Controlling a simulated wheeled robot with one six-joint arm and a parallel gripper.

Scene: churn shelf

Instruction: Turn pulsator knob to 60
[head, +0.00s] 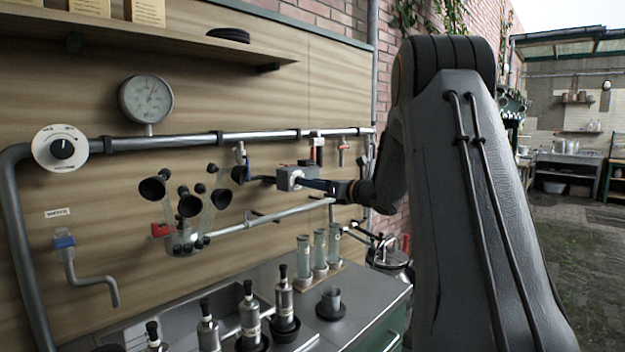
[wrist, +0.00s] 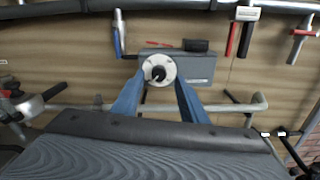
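The pulsator (wrist: 200,68) is a grey box on the wooden wall, with a round white dial on its front. Its small dark knob (wrist: 158,73) is at the dial's centre; the scale is too small to read. In the head view the pulsator (head: 287,178) is right of the hanging milking cups. My gripper (wrist: 158,88) has its two blue fingers apart, one on each side of the dial's lower part in the picture. Nothing shows held between them. In the head view my gripper (head: 312,184) reaches to the box from the right; I cannot tell whether it touches.
A larger white dial with a black knob (head: 62,148) and a round gauge (head: 146,98) are on the wall at left. Coloured valve handles hang from the pipe (wrist: 117,35). A milking cluster (head: 180,240) hangs left. Bottles and tubes stand on the counter (head: 375,295) below.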

